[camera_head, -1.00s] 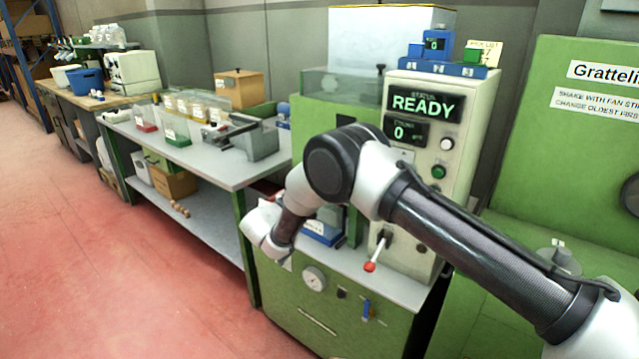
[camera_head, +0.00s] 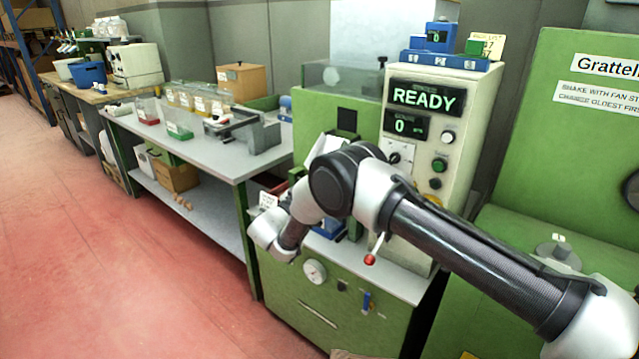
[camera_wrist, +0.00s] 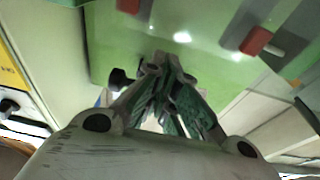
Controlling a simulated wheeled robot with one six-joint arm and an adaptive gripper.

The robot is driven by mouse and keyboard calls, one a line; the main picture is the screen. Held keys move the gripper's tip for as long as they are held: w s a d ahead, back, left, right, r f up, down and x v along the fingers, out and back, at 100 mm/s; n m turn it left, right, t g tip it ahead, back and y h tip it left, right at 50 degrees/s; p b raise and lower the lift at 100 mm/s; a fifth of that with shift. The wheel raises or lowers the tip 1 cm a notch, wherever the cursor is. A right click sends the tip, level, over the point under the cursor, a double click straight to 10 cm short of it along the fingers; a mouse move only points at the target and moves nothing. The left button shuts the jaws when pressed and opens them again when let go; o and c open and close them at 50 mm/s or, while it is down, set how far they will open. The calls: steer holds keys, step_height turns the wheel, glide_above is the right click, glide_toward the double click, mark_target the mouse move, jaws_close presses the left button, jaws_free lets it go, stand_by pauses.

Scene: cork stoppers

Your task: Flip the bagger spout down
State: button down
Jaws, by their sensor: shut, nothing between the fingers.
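The bagger is the green machine (camera_head: 335,285) with a pale console reading READY and 0. I cannot clearly pick out its spout; my arm covers much of the machine's middle in the head view. My gripper (camera_wrist: 165,65) is shut and empty in the wrist view, its fingers together in front of a green panel (camera_wrist: 205,65). In the head view my gripper is hidden by my arm. A red block (camera_wrist: 257,40) with a pale pin is right of the fingers, and a dark knob (camera_wrist: 120,78) is just left of them. I cannot tell whether anything touches the fingers.
A red-tipped lever (camera_head: 370,259) stands at the machine's front, close to my arm. A gauge (camera_head: 314,272) and a blue handle (camera_head: 366,302) are on the front below. A grey workbench (camera_head: 215,150) with trays is left. The red floor (camera_head: 120,270) at left is clear.

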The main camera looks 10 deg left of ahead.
steer(key=v, duration=1.1)
steer(key=shift+s+a+f, duration=0.2)
steer(key=shift+s, duration=0.1)
steer(key=shift+s, duration=0.1)
